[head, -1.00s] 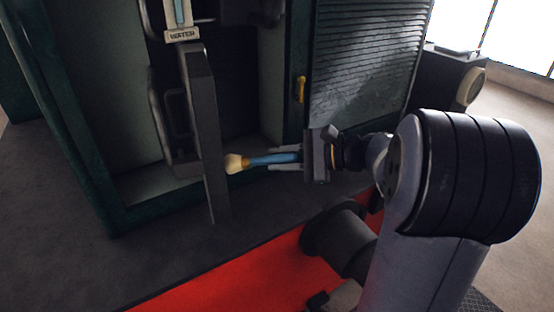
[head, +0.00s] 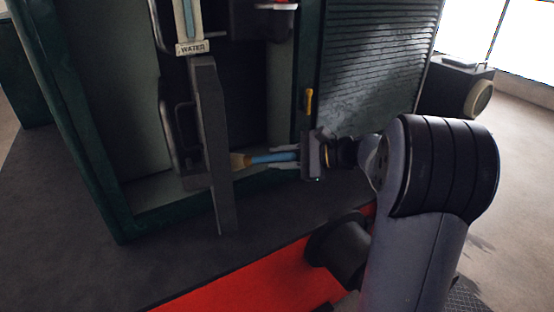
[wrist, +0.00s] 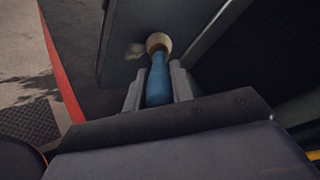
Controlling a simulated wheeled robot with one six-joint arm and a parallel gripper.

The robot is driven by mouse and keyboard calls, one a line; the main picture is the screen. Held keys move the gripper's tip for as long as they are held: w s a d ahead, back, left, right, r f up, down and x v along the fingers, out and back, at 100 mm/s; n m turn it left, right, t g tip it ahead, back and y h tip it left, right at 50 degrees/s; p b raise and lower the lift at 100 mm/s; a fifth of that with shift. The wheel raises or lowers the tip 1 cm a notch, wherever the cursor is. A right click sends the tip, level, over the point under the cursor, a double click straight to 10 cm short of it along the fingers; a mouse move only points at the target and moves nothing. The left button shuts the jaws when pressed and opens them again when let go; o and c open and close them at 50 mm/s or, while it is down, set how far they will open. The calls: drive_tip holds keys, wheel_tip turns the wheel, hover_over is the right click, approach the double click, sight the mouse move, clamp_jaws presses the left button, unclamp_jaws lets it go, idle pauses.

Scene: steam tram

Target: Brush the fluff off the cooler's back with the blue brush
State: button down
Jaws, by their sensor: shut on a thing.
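My gripper (head: 284,158) is shut on the blue brush (head: 268,158), which points left in the head view. In the wrist view the blue handle (wrist: 158,82) lies between my fingers and the pale bristles point away from me. The bristles are at the right-hand side of an upright dark grey slab (head: 214,140), apparently the cooler; I cannot tell whether they touch it. A pale lump of fluff (wrist: 135,50) shows on the grey face, just left of the bristles in the wrist view. The head view does not show this fluff.
A green open-fronted cabinet (head: 85,130) surrounds the slab. A slatted panel (head: 370,80) with a yellow handle (head: 309,101) stands to its right. A gauge marked WATER (head: 192,48) is above the slab. A red strip (head: 250,285) runs along the floor below.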

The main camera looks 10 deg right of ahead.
drive_tip(key=s+f+b, duration=0.2)
drive_tip(key=s+b, duration=0.1)
drive_tip(key=s, duration=0.4)
drive_tip(key=shift+d+f, duration=0.15)
drive_tip(key=shift+d, duration=0.05)
idle(1.4)
drive_tip(key=shift+d, duration=0.1)
drive_tip(key=shift+w+d+p, duration=0.15)
drive_tip(key=shift+d+p, duration=0.05)
drive_tip(key=shift+d, duration=1.25)
drive_tip(key=shift+w+d+p, duration=0.1)
drive_tip(key=shift+d+p, duration=0.1)
drive_tip(key=shift+d, duration=1.4)
